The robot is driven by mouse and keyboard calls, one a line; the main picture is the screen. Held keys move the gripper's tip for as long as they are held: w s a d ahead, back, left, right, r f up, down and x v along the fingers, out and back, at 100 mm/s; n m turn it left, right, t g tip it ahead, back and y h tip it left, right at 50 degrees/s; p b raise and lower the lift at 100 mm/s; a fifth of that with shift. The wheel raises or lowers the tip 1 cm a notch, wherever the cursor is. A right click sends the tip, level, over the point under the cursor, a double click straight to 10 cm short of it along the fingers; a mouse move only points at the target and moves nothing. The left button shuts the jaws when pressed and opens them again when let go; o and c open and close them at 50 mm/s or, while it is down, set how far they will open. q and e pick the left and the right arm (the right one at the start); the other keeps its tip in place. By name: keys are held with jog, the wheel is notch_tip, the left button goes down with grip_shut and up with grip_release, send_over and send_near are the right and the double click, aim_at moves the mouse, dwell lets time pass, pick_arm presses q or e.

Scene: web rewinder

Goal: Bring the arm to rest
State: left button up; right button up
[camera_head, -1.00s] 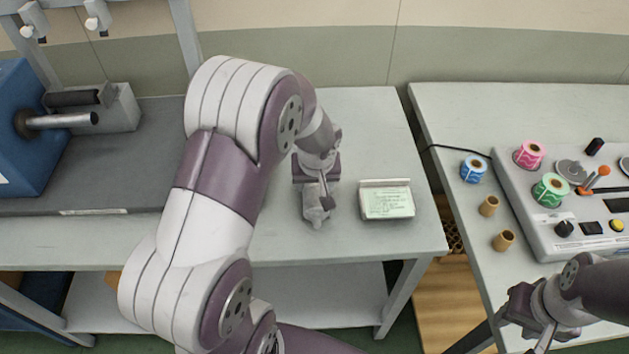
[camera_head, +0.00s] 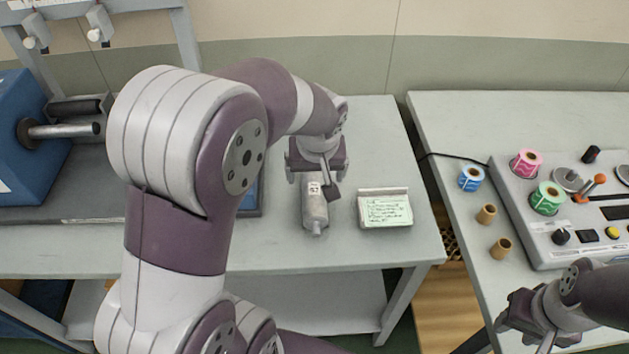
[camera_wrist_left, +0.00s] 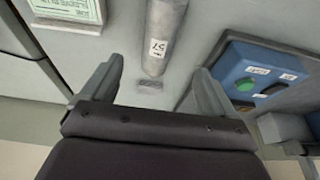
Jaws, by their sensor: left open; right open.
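My left gripper (camera_head: 318,172) is open and empty over the middle table, at the far end of a grey cylinder (camera_head: 314,212). In the left wrist view the open fingers (camera_wrist_left: 155,92) point toward the cylinder (camera_wrist_left: 164,38), which lies beyond them with a gap and has a white label. My left arm covers much of the left of the head view. My right gripper (camera_head: 524,322) is open, low at the right beside the right table; its fingertips are partly hidden.
A card on a stand (camera_head: 385,208) is right of the cylinder. The right table holds a control console (camera_head: 545,232), pink, green and blue rolls, and two brown cores. A blue machine (camera_head: 28,135) with a metal shaft stands at left. A blue button box (camera_wrist_left: 262,75) shows in the wrist view.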

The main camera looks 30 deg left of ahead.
pick_arm(q)
jog(key=s+d+r+m+h+p, duration=0.1)
jog(key=s+d+m+p, duration=0.2)
jog(key=s, duration=0.2)
jog(key=s+d+r+m+g+h+p, duration=0.1)
jog(key=s+d+m+p, duration=0.2)
jog(key=s+p, duration=0.1)
jog(key=shift+s+r, duration=0.4)
jog(key=shift+s, duration=0.35)
